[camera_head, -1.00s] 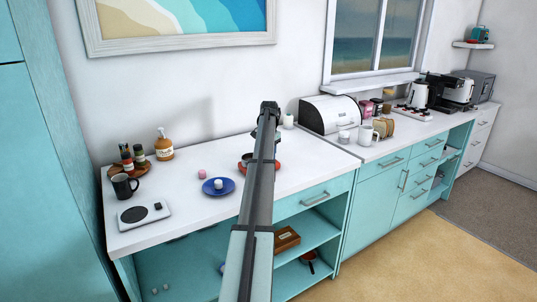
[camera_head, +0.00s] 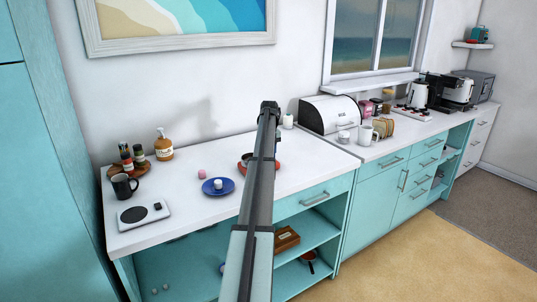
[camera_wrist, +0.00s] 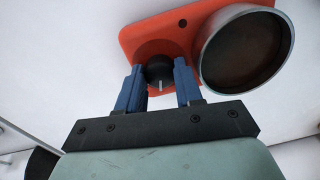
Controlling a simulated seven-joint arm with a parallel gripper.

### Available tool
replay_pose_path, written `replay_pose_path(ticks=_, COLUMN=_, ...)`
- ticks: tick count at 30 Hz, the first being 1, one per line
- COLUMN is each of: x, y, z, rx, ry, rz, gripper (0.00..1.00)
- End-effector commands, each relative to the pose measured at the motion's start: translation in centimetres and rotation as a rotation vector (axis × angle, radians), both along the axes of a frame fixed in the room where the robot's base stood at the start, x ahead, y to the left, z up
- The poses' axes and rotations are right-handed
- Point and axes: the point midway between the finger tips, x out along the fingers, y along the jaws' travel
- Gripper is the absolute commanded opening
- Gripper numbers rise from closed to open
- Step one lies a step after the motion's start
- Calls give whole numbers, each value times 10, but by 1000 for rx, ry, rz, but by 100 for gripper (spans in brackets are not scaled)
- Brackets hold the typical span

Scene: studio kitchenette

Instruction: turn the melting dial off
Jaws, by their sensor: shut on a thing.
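The melting unit is a red base with a round metal pot (camera_wrist: 207,72) holding something dark brown. In the wrist view the red base (camera_wrist: 150,38) bears a black dial (camera_wrist: 158,70) with a pale pointer mark. My gripper (camera_wrist: 159,78) has its two blue fingers on either side of the dial, shut on it.
A blue plate (camera_head: 228,190) with a small white piece lies left of my arm, with a pink piece (camera_head: 202,174) behind it. A dark mug (camera_head: 123,187) and a flat white device (camera_head: 138,215) stand farther left. A bread box (camera_head: 322,115) stands to the right.

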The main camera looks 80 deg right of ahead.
Motion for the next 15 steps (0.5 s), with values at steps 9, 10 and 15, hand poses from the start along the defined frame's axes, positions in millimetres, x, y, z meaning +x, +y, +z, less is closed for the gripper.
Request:
replay_pose_path(ticks=9, x=0, y=0, z=0, rx=0, ry=0, rz=199, gripper=5)
replay_pose_path(ticks=10, x=0, y=0, z=0, rx=0, ry=0, rz=213, gripper=5)
replay_pose_path(ticks=15, x=0, y=-1, z=0, rx=0, ry=0, rz=265, gripper=5)
